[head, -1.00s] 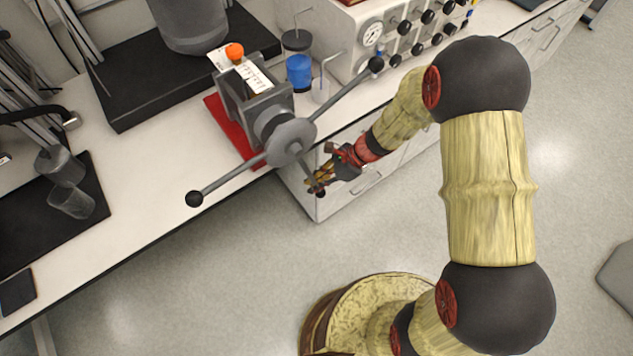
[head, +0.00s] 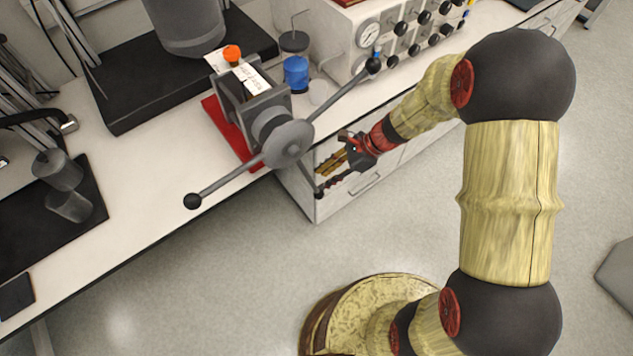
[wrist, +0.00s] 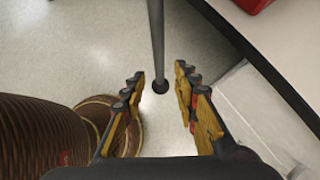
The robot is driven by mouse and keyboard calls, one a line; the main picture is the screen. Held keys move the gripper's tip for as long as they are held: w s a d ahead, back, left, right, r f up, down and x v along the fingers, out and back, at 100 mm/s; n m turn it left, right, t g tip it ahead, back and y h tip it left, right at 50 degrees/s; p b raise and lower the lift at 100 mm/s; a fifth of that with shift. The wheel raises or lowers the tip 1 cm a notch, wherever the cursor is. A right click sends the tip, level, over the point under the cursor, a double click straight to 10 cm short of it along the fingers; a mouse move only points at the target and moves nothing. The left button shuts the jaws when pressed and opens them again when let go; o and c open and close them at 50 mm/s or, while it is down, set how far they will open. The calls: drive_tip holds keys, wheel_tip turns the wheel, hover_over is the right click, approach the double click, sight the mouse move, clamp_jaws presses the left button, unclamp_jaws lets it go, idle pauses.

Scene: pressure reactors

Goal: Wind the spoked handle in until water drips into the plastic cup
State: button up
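The spoked handle (head: 287,144) is a grey hub with three rods ending in black balls, on a grey clamp-like block at the bench edge. One rod points up right, one down left, one down toward my gripper. My gripper (head: 321,176) is open beside the lower rod, its fingers spread. In the wrist view, that rod's ball (wrist: 160,86) shows between the open fingertips (wrist: 158,74), with gaps on both sides. I see no drip.
A red plate (head: 222,128) is under the block. A blue container (head: 296,72) and a small clear vessel (head: 319,92) stand behind the handle. A gauge panel (head: 385,40) is at the back right. Drawers (head: 350,190) lie below the bench; the floor in front is clear.

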drive_tip(key=v, duration=0.5)
drive_tip(key=shift+d+r, duration=0.3)
idle(0.8)
drive_tip(key=s+d+r+n+g+h, duration=0.1)
drive_tip(key=s+d+r+n+h, duration=0.4)
drive_tip(key=s+n, duration=0.5)
drive_tip(key=s+d+r+n+t+h, duration=0.1)
drive_tip(key=s+d+r+n+t, duration=0.1)
drive_tip(key=r, duration=0.8)
drive_tip(key=s+d+r+n+t+h, duration=0.1)
drive_tip(key=s+d+r+n+t, duration=0.2)
drive_tip(key=r, duration=0.7)
drive_tip(key=s+n+t, duration=0.2)
drive_tip(key=n, duration=0.1)
drive_tip(key=shift+n+h, duration=0.3)
drive_tip(key=shift+h, duration=0.1)
